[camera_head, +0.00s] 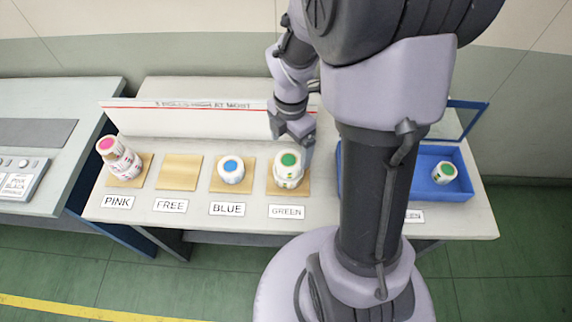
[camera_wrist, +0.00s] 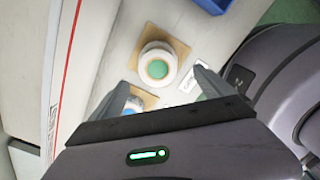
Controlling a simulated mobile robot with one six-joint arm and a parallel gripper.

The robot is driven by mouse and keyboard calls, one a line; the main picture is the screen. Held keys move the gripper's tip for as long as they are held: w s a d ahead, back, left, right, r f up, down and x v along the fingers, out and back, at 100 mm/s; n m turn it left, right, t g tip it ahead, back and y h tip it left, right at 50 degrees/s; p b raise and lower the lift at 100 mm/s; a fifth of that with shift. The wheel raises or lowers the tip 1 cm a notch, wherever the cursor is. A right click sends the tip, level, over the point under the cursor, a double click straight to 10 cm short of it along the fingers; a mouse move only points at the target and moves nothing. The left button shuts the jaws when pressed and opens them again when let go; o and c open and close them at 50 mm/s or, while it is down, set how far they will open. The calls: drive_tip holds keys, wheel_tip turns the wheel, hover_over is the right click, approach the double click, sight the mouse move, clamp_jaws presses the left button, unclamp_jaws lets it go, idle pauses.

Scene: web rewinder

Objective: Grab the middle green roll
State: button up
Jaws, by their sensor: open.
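A short stack of white rolls with a green-cored top (camera_head: 288,162) stands on the wooden pad marked GREEN; it appears to hold two rolls. In the wrist view the green-cored roll (camera_wrist: 157,65) lies ahead, beyond my fingertips and roughly between them. Another green-cored roll (camera_head: 444,172) sits in the blue bin (camera_head: 425,188) at the right. My gripper (camera_head: 300,142) is above and just behind the stack; in the wrist view its fingers (camera_wrist: 160,88) are spread with nothing between them. My arm hides the middle of the bin, so I cannot tell whether other rolls are there.
A blue-cored roll (camera_head: 231,170) stands on the pad left of the green stack. The FREE pad (camera_head: 179,172) is empty. A leaning pink-cored stack (camera_head: 118,157) is at the left. A white upright board (camera_head: 180,118) with a red line runs behind the pads.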

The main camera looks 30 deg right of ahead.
sight(289, 160)
drive_tip(key=f+b, duration=0.4)
drive_tip(key=f, duration=0.4)
drive_tip(key=shift+w, duration=0.2)
drive_tip(key=shift+r, duration=0.15)
